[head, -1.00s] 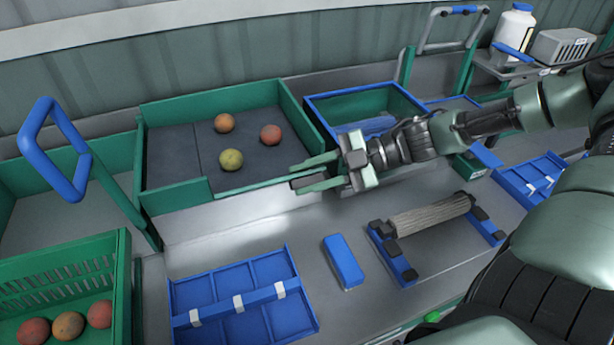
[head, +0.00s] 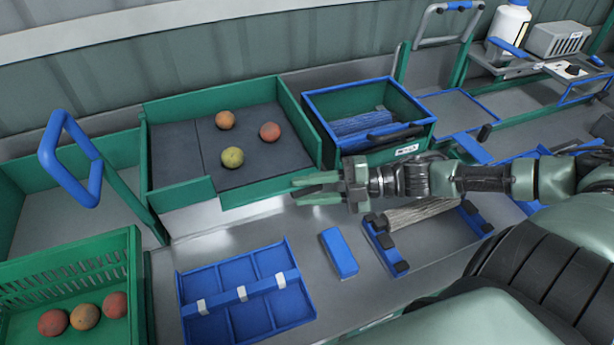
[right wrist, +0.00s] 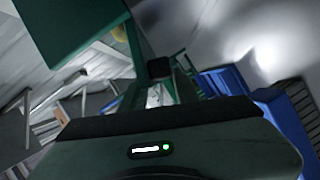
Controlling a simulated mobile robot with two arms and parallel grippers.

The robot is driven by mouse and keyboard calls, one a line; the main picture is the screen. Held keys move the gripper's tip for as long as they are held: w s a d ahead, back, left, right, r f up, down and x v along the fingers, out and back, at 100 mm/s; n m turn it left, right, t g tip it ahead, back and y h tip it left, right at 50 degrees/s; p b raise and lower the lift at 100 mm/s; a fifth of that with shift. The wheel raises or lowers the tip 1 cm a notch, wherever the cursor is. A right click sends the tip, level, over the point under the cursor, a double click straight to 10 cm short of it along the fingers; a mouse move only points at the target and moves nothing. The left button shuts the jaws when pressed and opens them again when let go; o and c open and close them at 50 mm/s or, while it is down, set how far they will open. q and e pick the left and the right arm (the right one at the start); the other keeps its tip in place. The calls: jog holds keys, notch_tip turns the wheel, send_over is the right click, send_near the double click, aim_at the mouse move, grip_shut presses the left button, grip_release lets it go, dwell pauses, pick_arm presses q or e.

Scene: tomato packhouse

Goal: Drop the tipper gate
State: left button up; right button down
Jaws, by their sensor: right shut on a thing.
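The tipper is a green-walled tray (head: 180,192) with a dark floor at the centre-left of the head view. Two reddish tomatoes and one yellow-green tomato (head: 232,157) lie on it. Its front wall is low on the right, and I take this green section to be the tipper gate (head: 258,192). My right gripper (head: 298,189) is at the gate's right end, fingers pointing left, shut on it; the exact grip is hard to see. In the right wrist view a small dark block (right wrist: 159,68) shows by the fingertips. My left gripper is not in view.
A blue-rimmed green bin (head: 365,95) stands right of the tipper. A blue-handled lever (head: 75,165) rises at left, above a green crate (head: 75,268) with tomatoes. A blue divided tray (head: 240,290), a blue block (head: 339,252) and a roller (head: 420,213) lie in front.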

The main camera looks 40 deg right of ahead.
jog(key=shift+s+f+n+t, duration=0.1)
jog(key=shift+f+n+t, duration=0.2)
jog(key=shift+f+n, duration=0.1)
jog(key=c, duration=1.3)
grip_release()
jog(key=shift+p+v, duration=1.65)
jog(key=shift+v, duration=2.3)
